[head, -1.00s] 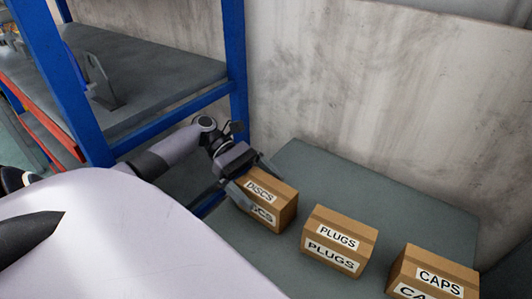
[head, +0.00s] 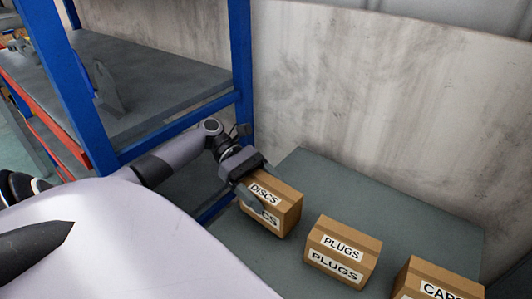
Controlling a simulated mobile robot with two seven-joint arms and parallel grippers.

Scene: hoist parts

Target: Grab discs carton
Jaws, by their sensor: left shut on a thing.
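The discs carton (head: 284,219) is a brown box with white "DISCS" labels on its top and front. It is at the left end of a row of cartons at the grey table's left side. My left gripper (head: 258,187) reaches in from the left and is shut on the discs carton, with its fingers along the carton's sides. Part of the carton's top and left side is hidden by the gripper. I cannot tell whether the carton touches the table. My right gripper is not in view.
The plugs carton (head: 343,252) and the caps carton (head: 437,282) stand to the right on the grey table (head: 390,205). A blue-framed shelf rack (head: 243,75) stands at the left, close to my left arm. A concrete wall (head: 370,95) is behind. The table's back is clear.

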